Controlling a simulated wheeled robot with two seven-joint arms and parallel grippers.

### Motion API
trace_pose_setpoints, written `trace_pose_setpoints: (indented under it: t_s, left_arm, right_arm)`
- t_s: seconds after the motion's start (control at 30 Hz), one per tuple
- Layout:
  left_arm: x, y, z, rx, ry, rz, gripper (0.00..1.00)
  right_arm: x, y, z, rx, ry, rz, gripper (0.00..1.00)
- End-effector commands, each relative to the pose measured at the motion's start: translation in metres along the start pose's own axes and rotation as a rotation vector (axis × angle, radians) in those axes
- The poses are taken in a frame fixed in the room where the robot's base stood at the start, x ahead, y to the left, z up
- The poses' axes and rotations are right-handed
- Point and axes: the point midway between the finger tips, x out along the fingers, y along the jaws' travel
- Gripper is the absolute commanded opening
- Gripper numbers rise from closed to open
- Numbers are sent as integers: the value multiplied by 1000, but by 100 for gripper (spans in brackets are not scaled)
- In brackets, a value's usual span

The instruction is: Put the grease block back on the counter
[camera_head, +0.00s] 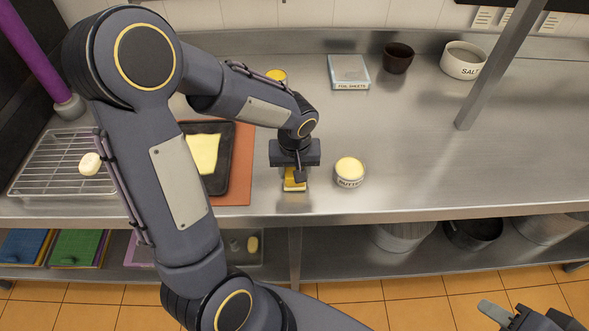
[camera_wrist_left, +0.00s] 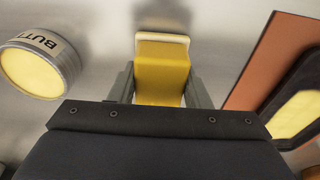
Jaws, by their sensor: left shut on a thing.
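The grease block (camera_wrist_left: 162,72) is yellow with a pale cream far end. My left gripper (camera_wrist_left: 160,88) is shut on it, with one grey finger on each side. In the head view the grease block (camera_head: 293,183) shows under my left gripper, low over the counter (camera_head: 420,150) near its front edge. I cannot tell whether the block touches the steel. My right gripper (camera_head: 525,318) is at the lower right corner, partly cut off, away from the counter; its jaw opening is unclear.
A butter tin (camera_head: 350,173) stands just right of the block. A dark tray (camera_head: 217,180) on an orange-brown mat (camera_head: 240,170) lies left. A wire rack (camera_head: 50,165), foil sheets box (camera_head: 349,72), dark cup (camera_head: 398,58) and salt bowl (camera_head: 463,60) stand farther off. The right counter is clear.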

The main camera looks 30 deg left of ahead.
Motion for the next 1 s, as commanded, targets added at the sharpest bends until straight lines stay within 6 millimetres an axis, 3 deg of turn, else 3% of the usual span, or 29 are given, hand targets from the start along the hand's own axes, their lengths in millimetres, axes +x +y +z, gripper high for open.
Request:
trace_pose_setpoints:
  t_s: [0.4, 0.43, 0.6, 1.0]
  left_arm:
    - [7, 0, 1, 0, 1, 1, 25]
    - [7, 0, 1, 0, 0, 1, 45]
    - [6, 0, 1, 0, 0, 0, 65]
    - [-4, 0, 0, -1, 3, 2, 65]
  right_arm:
    - [4, 2, 2, 0, 0, 0, 36]
    - [4, 2, 2, 0, 0, 0, 36]
    - [3, 1, 1, 0, 0, 0, 36]
    - [0, 0, 0, 0, 0, 0, 36]
